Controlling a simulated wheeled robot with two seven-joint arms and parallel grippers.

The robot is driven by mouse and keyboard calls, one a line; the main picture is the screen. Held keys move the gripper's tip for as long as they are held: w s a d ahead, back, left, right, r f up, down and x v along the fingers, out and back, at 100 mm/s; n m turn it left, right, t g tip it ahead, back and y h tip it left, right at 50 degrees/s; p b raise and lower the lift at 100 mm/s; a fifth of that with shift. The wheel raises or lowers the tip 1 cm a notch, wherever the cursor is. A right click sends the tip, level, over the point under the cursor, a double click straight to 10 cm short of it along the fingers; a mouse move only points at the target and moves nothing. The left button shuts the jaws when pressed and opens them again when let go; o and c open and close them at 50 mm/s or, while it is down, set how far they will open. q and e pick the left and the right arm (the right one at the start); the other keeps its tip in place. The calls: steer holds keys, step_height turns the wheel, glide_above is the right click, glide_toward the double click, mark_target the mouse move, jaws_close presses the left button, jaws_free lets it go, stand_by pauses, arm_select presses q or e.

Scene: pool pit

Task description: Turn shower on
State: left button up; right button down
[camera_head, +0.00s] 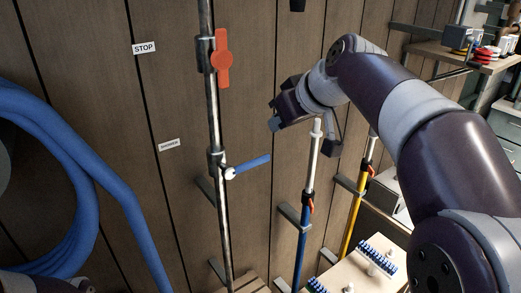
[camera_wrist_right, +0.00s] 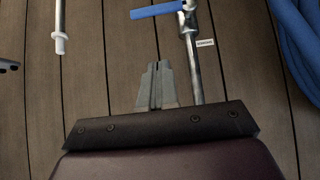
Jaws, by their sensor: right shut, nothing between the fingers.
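A vertical metal pipe (camera_head: 213,115) runs up the wooden wall. A blue lever handle (camera_head: 252,165) sticks out from it to the right, tilted slightly up; the lever also shows in the right wrist view (camera_wrist_right: 157,11). A small white label (camera_head: 169,144), apparently reading "SHOWER", is left of the pipe above the lever. Higher up, a red handle (camera_head: 222,60) lies along the pipe beside a "STOP" label (camera_head: 144,48). My right gripper (camera_head: 274,116) is right of the pipe and above the blue lever in the picture, apart from it. Its fingers (camera_wrist_right: 155,68) are shut and empty. My left gripper is not visible.
A blue hose (camera_head: 110,185) is coiled at the left. Blue (camera_head: 303,230) and yellow (camera_head: 354,215) poles stand in wall brackets at the right. A table (camera_head: 360,265) with small blue items is at bottom right. A loaded shelf (camera_head: 440,53) is at top right.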

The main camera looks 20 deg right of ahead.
mark_target(244, 163)
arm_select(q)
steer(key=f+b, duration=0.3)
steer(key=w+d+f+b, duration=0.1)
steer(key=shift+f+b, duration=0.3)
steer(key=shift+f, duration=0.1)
arm_select(e)
steer(key=s+d+f+x, duration=0.1)
steer(key=d+f+x, duration=0.1)
steer(key=x, duration=1.1)
steer(key=shift+f, duration=0.3)
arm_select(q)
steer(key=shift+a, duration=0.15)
arm_select(e)
steer(key=shift+a, duration=0.2)
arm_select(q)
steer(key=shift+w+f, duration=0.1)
arm_select(e)
steer(key=shift+w, duration=0.1)
